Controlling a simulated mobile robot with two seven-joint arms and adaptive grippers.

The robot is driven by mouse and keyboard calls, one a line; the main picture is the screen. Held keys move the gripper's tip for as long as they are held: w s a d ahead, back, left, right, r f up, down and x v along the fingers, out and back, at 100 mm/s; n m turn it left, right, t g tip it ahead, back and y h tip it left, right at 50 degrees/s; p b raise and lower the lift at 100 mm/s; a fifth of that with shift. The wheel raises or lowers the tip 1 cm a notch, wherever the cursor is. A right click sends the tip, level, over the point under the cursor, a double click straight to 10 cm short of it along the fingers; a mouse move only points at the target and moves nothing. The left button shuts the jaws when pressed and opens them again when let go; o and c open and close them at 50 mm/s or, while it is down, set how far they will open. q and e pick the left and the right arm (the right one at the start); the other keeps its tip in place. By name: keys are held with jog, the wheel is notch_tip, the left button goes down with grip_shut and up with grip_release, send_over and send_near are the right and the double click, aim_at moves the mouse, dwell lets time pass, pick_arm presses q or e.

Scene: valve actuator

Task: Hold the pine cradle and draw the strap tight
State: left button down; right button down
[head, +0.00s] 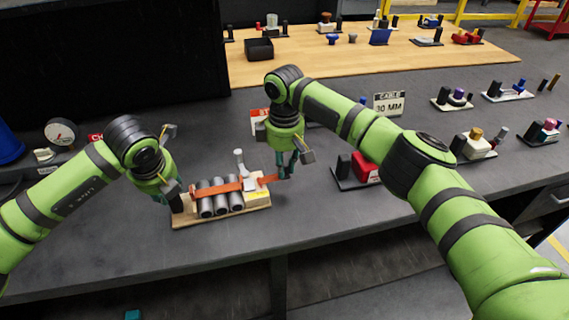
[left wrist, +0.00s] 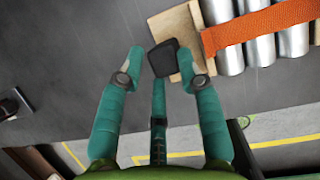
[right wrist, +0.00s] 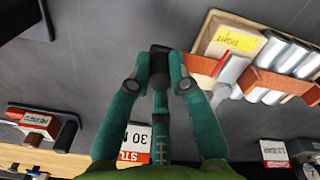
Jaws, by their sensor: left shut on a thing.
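The pine cradle (head: 222,215) lies on the grey bench with several grey cylinders (head: 205,205) in a row on it. An orange strap (head: 222,187) runs over the cylinders to a pale upright buckle lever (head: 241,165) at the right end, and its tail reaches toward my right gripper. My left gripper (left wrist: 165,65) is shut on the black grip block (left wrist: 163,58) at the cradle's left end. My right gripper (head: 285,172) is at the strap's tail; a dark piece (right wrist: 160,55) shows between its fingers. Whether they are closed on it is unclear.
A yellow label (right wrist: 238,42) is on the cradle's right end. A red block on a dark base (head: 362,170) stands to the right. A dial gauge (head: 61,132) is at left. The bench front is clear.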

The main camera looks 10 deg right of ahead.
aim_at(287, 163)
jog(key=shift+w, duration=0.1)
jog(key=shift+d, duration=0.3)
jog(key=c, duration=1.1)
grip_release()
jog(key=shift+c, duration=0.2)
notch_tip(287, 163, up, 12)
